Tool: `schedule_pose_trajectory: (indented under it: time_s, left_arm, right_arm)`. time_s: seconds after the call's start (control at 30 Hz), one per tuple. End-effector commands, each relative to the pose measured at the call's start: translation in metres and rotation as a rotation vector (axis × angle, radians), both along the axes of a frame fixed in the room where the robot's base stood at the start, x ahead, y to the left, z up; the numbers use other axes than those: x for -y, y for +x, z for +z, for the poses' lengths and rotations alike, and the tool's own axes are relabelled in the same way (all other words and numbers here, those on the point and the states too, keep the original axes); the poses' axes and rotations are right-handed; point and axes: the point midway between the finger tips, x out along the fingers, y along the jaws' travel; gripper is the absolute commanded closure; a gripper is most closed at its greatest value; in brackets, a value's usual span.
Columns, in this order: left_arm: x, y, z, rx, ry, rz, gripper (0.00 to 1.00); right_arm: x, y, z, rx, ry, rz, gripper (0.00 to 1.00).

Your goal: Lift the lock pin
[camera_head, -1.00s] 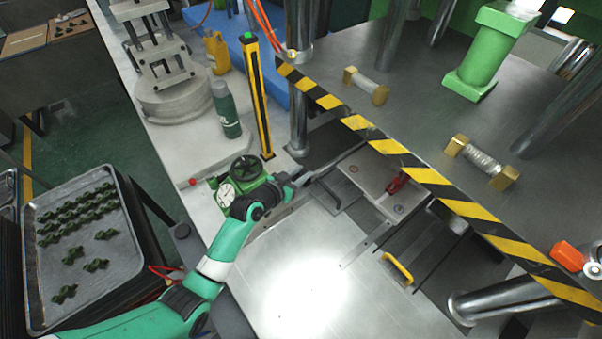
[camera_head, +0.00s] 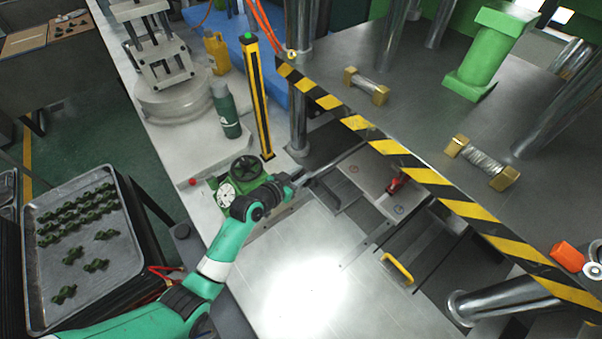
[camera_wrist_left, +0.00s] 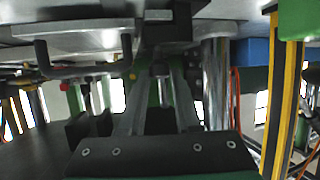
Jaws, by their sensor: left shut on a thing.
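My left arm (camera_head: 222,255) reaches in from the left, and my left gripper (camera_head: 308,178) is at the near left edge of the press opening. In the left wrist view, the fingers of my left gripper (camera_wrist_left: 160,82) are closed around a small grey cylindrical piece (camera_wrist_left: 160,70), which looks like the lock pin. In the head view I cannot make out the pin at the fingertips. A metal mould plate (camera_head: 368,178) with a small red part (camera_head: 395,185) lies just right of the gripper.
A green valve with a gauge (camera_head: 227,193) stands close left of the gripper. A yellow-black post (camera_head: 258,100) and a steel column (camera_head: 298,115) stand behind it. The striped press edge (camera_head: 400,160) overhangs the plate. A yellow handle (camera_head: 397,268) is at the front right.

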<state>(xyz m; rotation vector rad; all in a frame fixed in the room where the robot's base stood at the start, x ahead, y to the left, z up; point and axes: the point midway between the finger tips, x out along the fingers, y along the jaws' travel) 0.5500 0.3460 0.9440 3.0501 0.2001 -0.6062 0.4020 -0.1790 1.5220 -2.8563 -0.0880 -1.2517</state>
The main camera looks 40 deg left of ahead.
Motion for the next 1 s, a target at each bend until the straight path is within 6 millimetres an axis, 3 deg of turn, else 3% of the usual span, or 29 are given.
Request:
schedule_pose_trajectory:
  time_s: [0.37,0.63,0.9,0.93,1.0]
  left_arm:
    - [0.000,0.000,0.000,-0.001,0.000,0.000,1.00]
    - [0.000,0.000,0.029,-0.002,0.000,0.000,1.00]
    - [0.000,0.001,0.029,0.006,0.001,0.000,1.00]
    - [0.000,0.001,0.029,0.007,0.001,0.000,0.62]
    - [0.000,0.001,0.029,0.006,0.001,0.000,0.50]
  right_arm:
    - [0.000,0.000,0.000,0.000,0.000,0.000,0.50]
    - [0.000,0.000,0.026,0.000,0.000,0.000,0.50]
    - [0.000,0.000,0.023,0.000,0.000,0.000,0.50]
    - [0.000,0.000,0.023,0.000,0.000,0.000,0.50]
    - [0.000,0.000,0.023,0.000,0.000,0.000,0.50]
